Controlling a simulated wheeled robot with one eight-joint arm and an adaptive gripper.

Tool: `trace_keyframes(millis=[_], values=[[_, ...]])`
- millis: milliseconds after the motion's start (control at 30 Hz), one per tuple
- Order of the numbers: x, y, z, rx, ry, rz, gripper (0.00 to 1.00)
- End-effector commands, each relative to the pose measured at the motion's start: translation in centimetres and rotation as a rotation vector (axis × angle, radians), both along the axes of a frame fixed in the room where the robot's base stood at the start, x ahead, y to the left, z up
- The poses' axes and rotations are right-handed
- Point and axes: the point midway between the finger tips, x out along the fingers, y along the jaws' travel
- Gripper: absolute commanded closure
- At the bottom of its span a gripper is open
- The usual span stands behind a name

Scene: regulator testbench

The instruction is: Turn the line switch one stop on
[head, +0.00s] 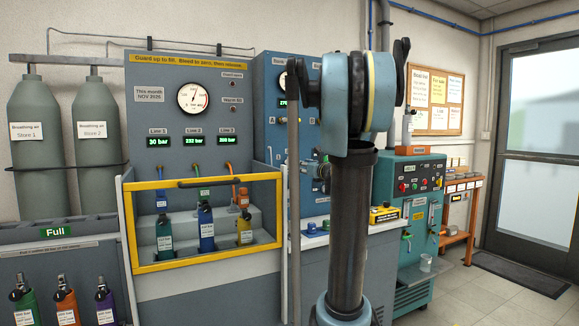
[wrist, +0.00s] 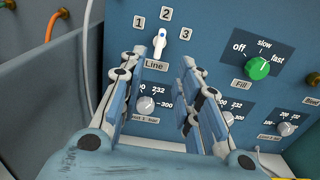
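The line switch (wrist: 160,45) is a white pointer knob on a blue panel (wrist: 215,30) in the wrist view. Marks 1, 2 and 3 stand around it and a "Line" label sits below it. Its pointer appears to aim up at 2. In the head view my arm covers much of the blue panel (head: 272,78), and I cannot make out the switch there.
A green fill knob (wrist: 257,68) sits right of the switch. A small grey regulator knob (wrist: 146,103) shows between my fingers. A pale hose and an orange hose (wrist: 51,25) run at left.

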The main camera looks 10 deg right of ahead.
Motion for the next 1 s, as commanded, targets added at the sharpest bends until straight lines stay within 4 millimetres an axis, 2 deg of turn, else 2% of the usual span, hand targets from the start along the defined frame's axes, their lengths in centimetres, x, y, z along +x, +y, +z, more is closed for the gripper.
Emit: trace_keyframes(millis=[700,1000], values=[[10.3,3.3,0.0,-0.001,0.000,0.000,0.69],[12.5,4.0,0.0,-0.001,0.000,-0.001,0.69]])
